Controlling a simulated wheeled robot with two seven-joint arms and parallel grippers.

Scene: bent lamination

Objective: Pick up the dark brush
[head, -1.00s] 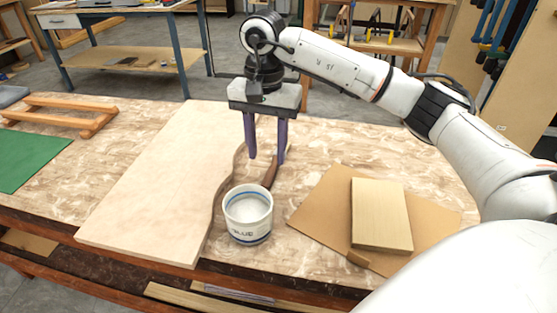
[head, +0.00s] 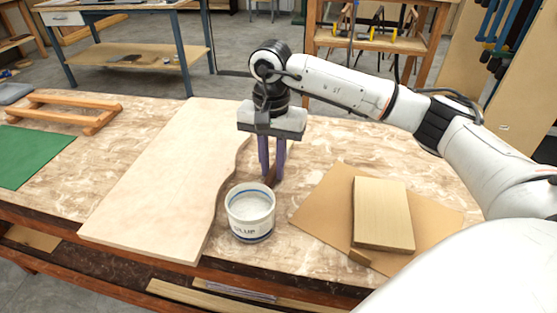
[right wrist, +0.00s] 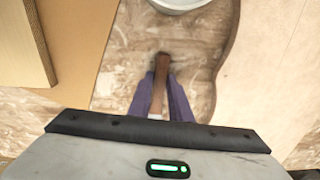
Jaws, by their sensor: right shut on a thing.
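The dark brush (right wrist: 161,78) shows in the right wrist view as a brown handle between the two purple fingers of my right gripper (right wrist: 160,98). In the head view the brush (head: 270,180) is mostly hidden, with a bit of brown showing at the fingertips. My right gripper (head: 271,176) is shut on it, low over the table behind the white pot. The white pot (head: 250,228) with blue bands stands just in front of the brush. My left gripper is not in view.
A large pale board (head: 150,185) with a wavy edge lies left of the gripper. A brown sheet (head: 318,200) with a wooden block (head: 383,215) on it lies to the right. A wooden rack (head: 70,112) and a green mat (head: 38,152) are at the far left.

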